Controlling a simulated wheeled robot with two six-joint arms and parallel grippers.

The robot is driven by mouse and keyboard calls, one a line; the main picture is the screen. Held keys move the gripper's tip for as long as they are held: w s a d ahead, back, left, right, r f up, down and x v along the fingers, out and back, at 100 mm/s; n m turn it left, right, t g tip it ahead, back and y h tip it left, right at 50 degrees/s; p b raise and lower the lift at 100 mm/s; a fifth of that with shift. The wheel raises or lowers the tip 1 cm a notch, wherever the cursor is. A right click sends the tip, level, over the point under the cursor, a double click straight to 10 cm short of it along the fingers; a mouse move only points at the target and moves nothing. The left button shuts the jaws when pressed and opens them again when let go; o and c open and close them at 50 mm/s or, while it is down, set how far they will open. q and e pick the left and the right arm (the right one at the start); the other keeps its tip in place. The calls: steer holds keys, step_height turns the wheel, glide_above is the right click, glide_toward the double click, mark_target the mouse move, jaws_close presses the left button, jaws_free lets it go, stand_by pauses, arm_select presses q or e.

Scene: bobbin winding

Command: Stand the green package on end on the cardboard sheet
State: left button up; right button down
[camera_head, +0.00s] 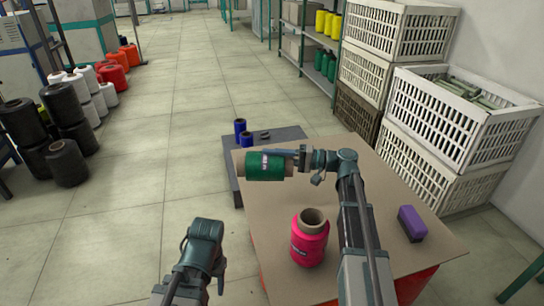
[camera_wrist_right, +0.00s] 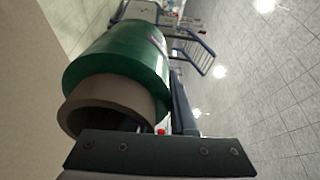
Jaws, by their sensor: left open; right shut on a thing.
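The green package (camera_head: 264,167) is a green-wound bobbin on a pale tube, lying on its side in the air over the far left part of the cardboard sheet (camera_head: 351,226). My right gripper (camera_head: 293,160) is shut on the tube end of it. In the right wrist view the green package (camera_wrist_right: 118,56) points away from the gripper (camera_wrist_right: 155,132), its open tube end (camera_wrist_right: 105,105) nearest. Whether the package touches the sheet is unclear. My left gripper (camera_head: 203,243) is at the lower left, off the sheet; its fingertips are hard to make out.
A pink package (camera_head: 309,238) stands upright on the sheet beside my right arm. A purple block (camera_head: 411,223) lies at the right of the sheet. Blue spools (camera_head: 240,131) stand on a grey platform (camera_head: 286,134) behind. Crates (camera_head: 447,119) stand at the right.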

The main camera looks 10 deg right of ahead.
steer(key=shift+r+p, duration=1.25)
steer(key=shift+r, duration=0.25)
steer(key=shift+r, duration=0.1)
